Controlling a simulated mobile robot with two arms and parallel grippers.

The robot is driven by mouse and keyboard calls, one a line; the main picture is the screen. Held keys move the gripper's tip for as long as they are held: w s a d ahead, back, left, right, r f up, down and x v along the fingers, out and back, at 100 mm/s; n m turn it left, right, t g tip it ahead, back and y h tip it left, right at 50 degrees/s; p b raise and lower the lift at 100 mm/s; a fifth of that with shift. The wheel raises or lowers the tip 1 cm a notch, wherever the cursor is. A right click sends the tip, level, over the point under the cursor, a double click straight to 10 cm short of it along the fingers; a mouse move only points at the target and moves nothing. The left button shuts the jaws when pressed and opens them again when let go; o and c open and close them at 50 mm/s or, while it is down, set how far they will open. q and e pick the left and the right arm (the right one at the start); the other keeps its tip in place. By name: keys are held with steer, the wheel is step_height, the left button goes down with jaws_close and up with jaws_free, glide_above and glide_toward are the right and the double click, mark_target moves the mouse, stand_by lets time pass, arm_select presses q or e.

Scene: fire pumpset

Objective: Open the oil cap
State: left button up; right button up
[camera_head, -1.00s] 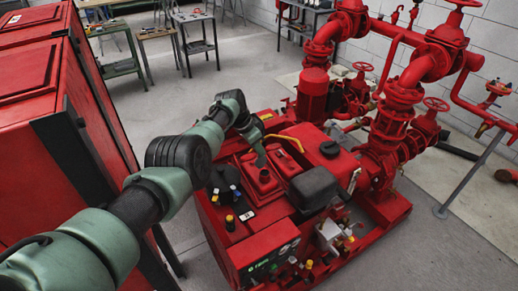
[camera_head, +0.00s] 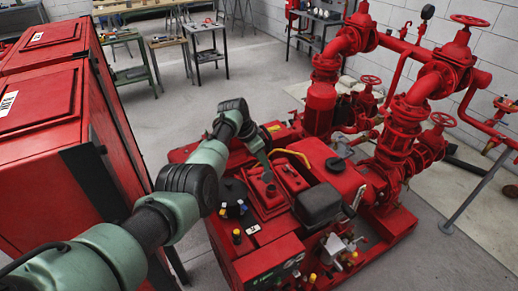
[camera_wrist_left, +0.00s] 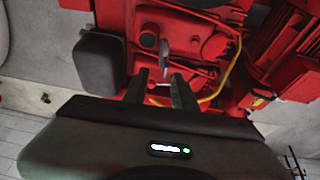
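The red fire pumpset (camera_head: 265,255) fills the middle of the head view. A small red cap (camera_head: 270,190), which looks like the oil cap, sits on its top. My left gripper (camera_head: 266,174) points down right above this cap. In the left wrist view, my left gripper (camera_wrist_left: 160,80) has its two dark fingers apart with nothing visibly held. A grey round fitting and lever (camera_wrist_left: 163,55) shows just beyond the fingertips; I cannot tell whether it belongs to the cap. Contact cannot be seen. My right gripper is not in view.
Red pipes and valves (camera_head: 405,125) rise at the right. Red cabinets (camera_head: 45,115) stand at the left. Workbenches (camera_head: 205,50) are behind.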

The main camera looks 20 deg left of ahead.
arm_select(q)
steer(key=shift+v, duration=1.4)
steer(key=shift+s, duration=0.1)
